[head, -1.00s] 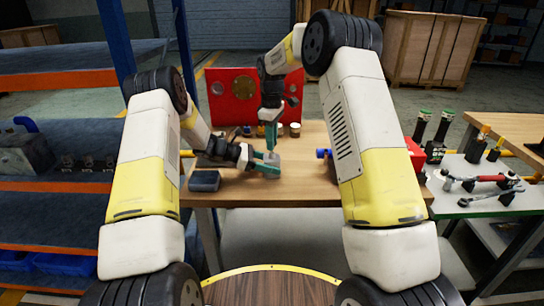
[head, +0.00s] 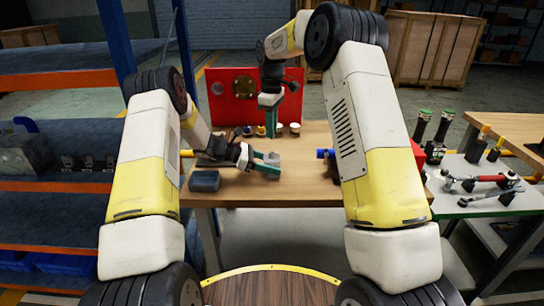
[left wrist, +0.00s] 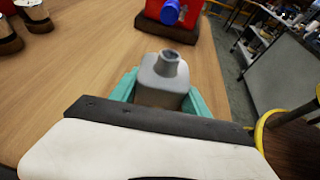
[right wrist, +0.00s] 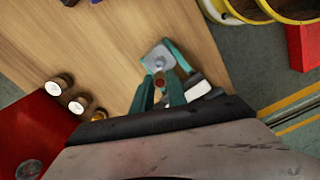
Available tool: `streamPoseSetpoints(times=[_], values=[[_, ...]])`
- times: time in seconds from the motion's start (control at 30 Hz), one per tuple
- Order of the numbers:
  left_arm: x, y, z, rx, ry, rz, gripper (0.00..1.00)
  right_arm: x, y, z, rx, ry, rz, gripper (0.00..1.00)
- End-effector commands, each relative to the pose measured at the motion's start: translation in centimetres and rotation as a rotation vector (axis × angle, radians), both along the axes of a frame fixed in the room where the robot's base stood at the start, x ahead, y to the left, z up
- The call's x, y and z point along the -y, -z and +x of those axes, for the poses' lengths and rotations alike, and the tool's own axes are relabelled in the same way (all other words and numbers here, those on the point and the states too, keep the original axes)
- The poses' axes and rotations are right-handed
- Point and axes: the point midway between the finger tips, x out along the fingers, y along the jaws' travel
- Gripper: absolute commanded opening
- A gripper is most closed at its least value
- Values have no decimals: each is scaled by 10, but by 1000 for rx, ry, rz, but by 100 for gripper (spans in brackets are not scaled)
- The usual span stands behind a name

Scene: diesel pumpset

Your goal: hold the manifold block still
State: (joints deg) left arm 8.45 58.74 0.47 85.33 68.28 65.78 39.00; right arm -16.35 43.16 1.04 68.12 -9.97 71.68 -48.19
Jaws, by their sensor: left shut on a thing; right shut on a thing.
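The manifold block is a small grey block (head: 273,158) with a round neck on top. It stands upright between the teal fingers of my left gripper (head: 266,166), which is shut on it low over the wooden table. The left wrist view shows the block (left wrist: 163,75) between both fingers. My right gripper (head: 271,118) is raised above and behind the block, apart from it. In the right wrist view its fingers are shut on a small part with a round brownish end (right wrist: 160,81). The block (right wrist: 157,56) shows beyond that part.
A dark grey box (head: 204,181) lies left of my left gripper. A blue-capped red device (left wrist: 165,27) stands to the right on the table. Several small jars (right wrist: 80,102) stand near a red panel (head: 226,95) at the back. The table's middle front is mostly clear.

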Motion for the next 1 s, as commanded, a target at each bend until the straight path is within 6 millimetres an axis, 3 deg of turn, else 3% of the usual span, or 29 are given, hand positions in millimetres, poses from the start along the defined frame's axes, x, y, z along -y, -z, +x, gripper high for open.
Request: streamPoseSetpoints(times=[0.27, 0.3, 0.4, 0.77, 1.0], values=[[0, 0, 0, 0, 0, 0, 0, 0, -2, 0, 0, 0, 0, 0], [0, 0, 0, 0, 0, 0, 58, 0, -2, 0, 0, 0, 0, 0], [0, 0, 0, 0, 0, 0, 78, 0, -2, 0, 0, 0, 0, 0], [-3, -1, 0, 0, -1, 0, 80, 0, -2, 0, 0, 0, 0, 0], [-36, -15, -2, 1, -5, 0, 80, 0, -2, 0, 0, 0, 0, 0]])
